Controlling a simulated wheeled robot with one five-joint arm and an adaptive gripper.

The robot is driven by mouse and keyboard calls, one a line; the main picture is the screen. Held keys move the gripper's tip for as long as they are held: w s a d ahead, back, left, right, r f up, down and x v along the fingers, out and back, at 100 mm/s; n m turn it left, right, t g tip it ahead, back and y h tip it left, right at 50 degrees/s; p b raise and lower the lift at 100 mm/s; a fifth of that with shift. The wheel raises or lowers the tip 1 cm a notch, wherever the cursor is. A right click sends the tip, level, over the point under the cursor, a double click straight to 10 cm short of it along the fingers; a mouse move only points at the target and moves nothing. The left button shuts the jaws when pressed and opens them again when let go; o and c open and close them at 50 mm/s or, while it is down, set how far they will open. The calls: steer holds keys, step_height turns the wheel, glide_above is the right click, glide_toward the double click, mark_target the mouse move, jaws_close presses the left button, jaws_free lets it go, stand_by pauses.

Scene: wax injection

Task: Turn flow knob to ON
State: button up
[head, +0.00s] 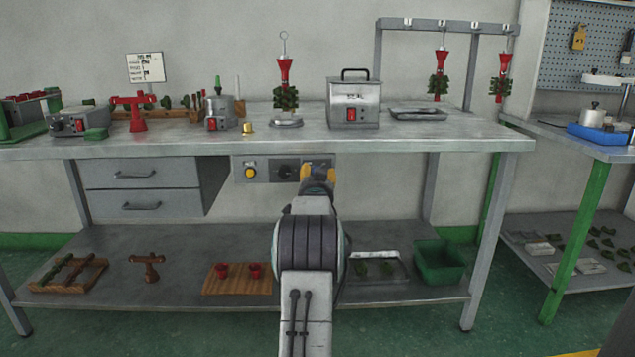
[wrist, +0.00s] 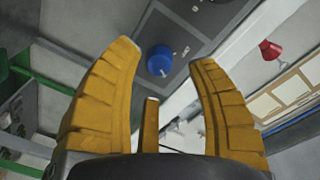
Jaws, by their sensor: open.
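A blue round knob (wrist: 160,60) sits on a grey control panel (wrist: 185,35), with small pale markings beside it too small to read. In the wrist view it shows between the fingertips of my gripper (wrist: 164,53). The yellow fingers are spread apart and hold nothing; I cannot tell whether they touch the knob. In the head view my gripper (head: 318,172) is at the right part of the panel (head: 265,175) below the bench top. The blue knob is hidden there behind my gripper. A dark knob (head: 285,172) and a yellow button (head: 250,172) show to its left.
The bench top (head: 440,145) overhangs just above the panel. Drawers (head: 135,188) are at the left. The lower shelf (head: 190,290) bears a wooden mat with red cups (head: 238,270), a tray and a green bin (head: 440,262). Open space lies right of my gripper under the bench.

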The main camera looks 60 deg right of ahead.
steer(key=shift+x, duration=1.35)
steer(key=shift+c, duration=0.5)
jaws_close()
